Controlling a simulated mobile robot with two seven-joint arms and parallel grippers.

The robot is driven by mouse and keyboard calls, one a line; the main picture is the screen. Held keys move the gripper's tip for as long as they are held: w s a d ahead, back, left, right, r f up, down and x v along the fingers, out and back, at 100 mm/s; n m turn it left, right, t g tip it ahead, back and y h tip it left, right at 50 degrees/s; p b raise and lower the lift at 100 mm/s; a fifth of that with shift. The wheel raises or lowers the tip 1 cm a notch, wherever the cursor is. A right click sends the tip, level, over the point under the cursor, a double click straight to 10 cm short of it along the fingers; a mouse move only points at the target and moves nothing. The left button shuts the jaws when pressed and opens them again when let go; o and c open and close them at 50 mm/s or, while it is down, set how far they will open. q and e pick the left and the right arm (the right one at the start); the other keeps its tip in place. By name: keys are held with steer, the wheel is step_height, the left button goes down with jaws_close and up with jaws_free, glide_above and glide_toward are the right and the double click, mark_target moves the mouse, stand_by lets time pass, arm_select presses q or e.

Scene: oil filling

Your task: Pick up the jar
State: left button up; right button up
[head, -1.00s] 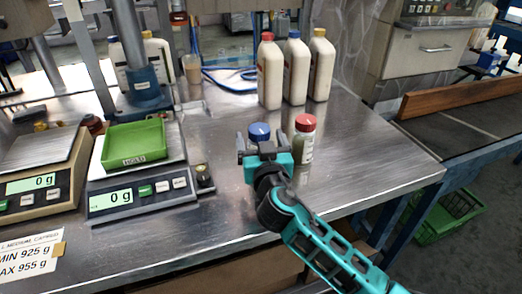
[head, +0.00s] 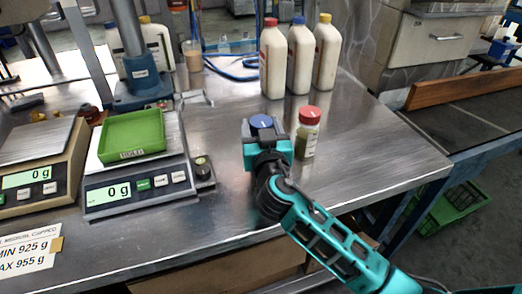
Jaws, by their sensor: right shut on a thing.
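A jar with a blue lid (head: 262,122) stands at the middle of the steel table, mostly hidden behind my right gripper. My right gripper (head: 265,138) is shut on this blue-lidded jar, and only the lid shows clearly above the fingers. A second jar with a red lid (head: 308,133) and greenish contents stands upright just to the right, close beside the gripper. Whether the held jar touches the table is hidden. My left gripper is not in view.
Three large bottles with red, blue and yellow caps (head: 299,60) stand behind. Two scales reading 0 g are at left; the nearer-to-centre one (head: 138,192) bears a green tray (head: 132,150). The steel table (head: 375,150) is clear at right. A green crate (head: 445,212) lies below.

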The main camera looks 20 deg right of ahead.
steer(key=c, duration=0.8)
